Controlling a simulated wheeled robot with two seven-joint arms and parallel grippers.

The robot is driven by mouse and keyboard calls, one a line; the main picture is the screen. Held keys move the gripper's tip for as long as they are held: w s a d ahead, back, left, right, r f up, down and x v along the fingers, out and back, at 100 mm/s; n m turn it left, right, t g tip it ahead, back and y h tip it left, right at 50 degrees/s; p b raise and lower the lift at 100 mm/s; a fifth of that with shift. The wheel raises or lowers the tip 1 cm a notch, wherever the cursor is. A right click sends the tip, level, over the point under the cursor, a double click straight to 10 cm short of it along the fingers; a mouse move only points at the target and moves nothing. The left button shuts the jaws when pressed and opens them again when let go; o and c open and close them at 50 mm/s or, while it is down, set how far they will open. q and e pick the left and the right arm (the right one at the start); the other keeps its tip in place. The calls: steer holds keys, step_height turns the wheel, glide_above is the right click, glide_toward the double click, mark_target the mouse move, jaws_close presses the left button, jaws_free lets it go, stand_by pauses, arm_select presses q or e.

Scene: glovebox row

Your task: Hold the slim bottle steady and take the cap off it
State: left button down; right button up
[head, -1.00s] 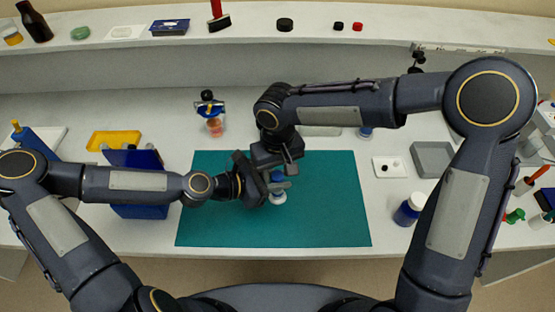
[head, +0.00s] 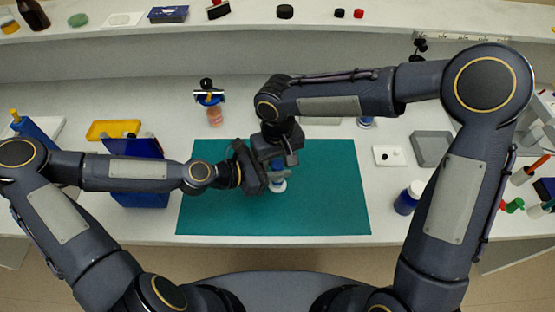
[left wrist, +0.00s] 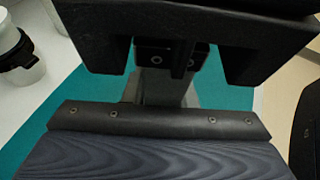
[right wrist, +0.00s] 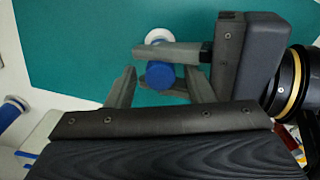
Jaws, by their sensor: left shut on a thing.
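The slim bottle stands on the teal mat (head: 320,205). Its white lower part (head: 278,187) shows in the head view, and its blue cap (right wrist: 160,75) shows in the right wrist view. My left gripper (head: 272,180) comes in from the left and is shut on the bottle below the cap. My right gripper (right wrist: 161,82) is above it, open, with one finger on each side of the cap and a gap visible on both sides. In the left wrist view the bottle is hidden behind my left gripper.
A blue bottle with a white lid (head: 408,198) stands right of the mat. A grey tray (head: 431,148) and a white plate (head: 388,155) lie behind it. A blue rack (head: 138,187) stands left of the mat. The mat's right half is clear.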

steer(key=shift+r, duration=0.1)
step_height(320, 180, up, 8)
steer(key=shift+f, duration=0.2)
steer(key=shift+c, duration=0.3)
step_height(320, 180, down, 8)
steer(key=shift+r, duration=0.1)
stand_by(0.4)
steer(key=c, duration=0.9)
steer(key=o, duration=1)
steer(key=shift+c, duration=0.2)
steer(key=shift+r, duration=0.1)
